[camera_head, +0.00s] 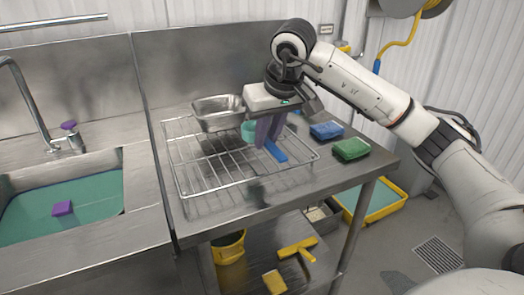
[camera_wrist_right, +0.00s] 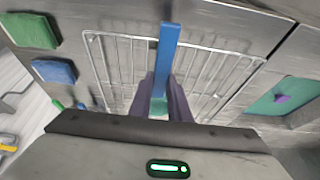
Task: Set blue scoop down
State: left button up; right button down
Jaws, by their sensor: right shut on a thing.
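The blue scoop shows as a blue handle (camera_head: 276,151) sticking out below and in front of my right gripper (camera_head: 266,143). In the right wrist view the handle (camera_wrist_right: 167,50) runs away from between the two purple fingers (camera_wrist_right: 161,92). My right gripper is shut on the scoop, over the wire rack (camera_head: 190,190). Whether the scoop touches the rack is unclear. A teal round piece (camera_head: 249,131) shows just behind the fingers; I cannot tell if it belongs to the scoop. My left gripper is not in view.
A metal pan (camera_head: 218,112) sits at the rack's back. A blue sponge (camera_head: 327,130) and a green sponge (camera_head: 351,149) lie right of the rack. A sink (camera_head: 125,185) with teal water is at left. The rack's front left is clear.

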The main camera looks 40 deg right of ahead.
aim_at(269, 143)
jog(key=shift+f, duration=2)
jog(key=shift+f, duration=0.15)
jog(key=c, duration=1.7)
grip_release()
jog(key=shift+o, duration=0.2)
jog(key=shift+r, duration=0.35)
jog(key=v, duration=1.1)
jog(key=shift+s+r, duration=0.2)
jog(key=shift+r, duration=0.1)
